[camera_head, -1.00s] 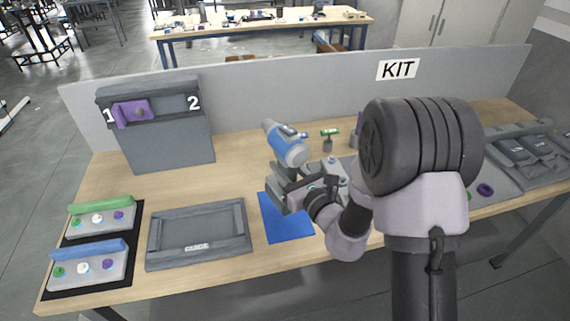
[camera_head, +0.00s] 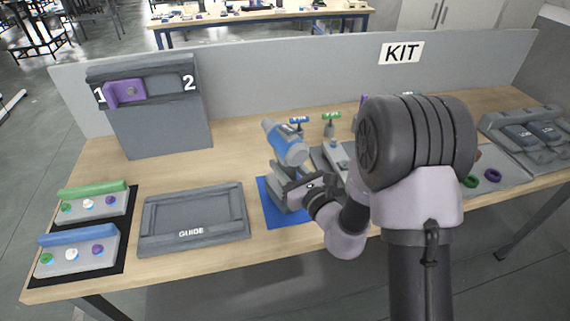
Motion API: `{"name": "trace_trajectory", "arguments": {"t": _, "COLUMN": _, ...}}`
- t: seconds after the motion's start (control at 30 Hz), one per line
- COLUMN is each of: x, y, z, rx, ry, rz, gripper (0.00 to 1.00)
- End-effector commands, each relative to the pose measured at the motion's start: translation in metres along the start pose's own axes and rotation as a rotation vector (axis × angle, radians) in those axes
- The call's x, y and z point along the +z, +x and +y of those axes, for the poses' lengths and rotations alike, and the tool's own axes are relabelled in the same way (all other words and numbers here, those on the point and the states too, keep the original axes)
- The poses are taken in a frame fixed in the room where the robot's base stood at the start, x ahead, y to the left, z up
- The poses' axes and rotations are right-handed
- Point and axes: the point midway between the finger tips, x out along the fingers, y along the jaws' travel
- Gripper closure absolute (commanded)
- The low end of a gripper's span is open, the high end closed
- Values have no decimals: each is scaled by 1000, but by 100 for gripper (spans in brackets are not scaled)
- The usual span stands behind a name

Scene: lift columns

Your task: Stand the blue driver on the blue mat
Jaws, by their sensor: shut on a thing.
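The blue driver (camera_head: 289,148), with a blue and grey body, is held above the blue mat (camera_head: 273,213), its head leaning up and left. Its lower end is partly hidden by my gripper (camera_head: 290,189), which is shut on it from the right. The grey lower part overlaps the mat in the picture. I cannot tell whether it touches the mat or hovers just above it. My arm hides the mat's right side.
A grey GUIDE tray (camera_head: 147,231) lies left of the mat. Small tools with a blue top (camera_head: 298,121) and a green top (camera_head: 331,116) stand behind the driver. A grey panel with a KIT sign (camera_head: 401,52) runs along the back. Bare tabletop lies behind the GUIDE tray.

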Motion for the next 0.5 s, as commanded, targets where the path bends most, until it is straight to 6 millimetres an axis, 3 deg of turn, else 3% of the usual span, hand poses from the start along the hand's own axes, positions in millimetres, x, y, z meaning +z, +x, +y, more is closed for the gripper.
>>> {"name": "trace_trajectory", "arguments": {"t": 0.5, "x": -3, "y": 0, "z": 0, "rx": -1, "ry": 0, "rz": -3, "gripper": 100}}
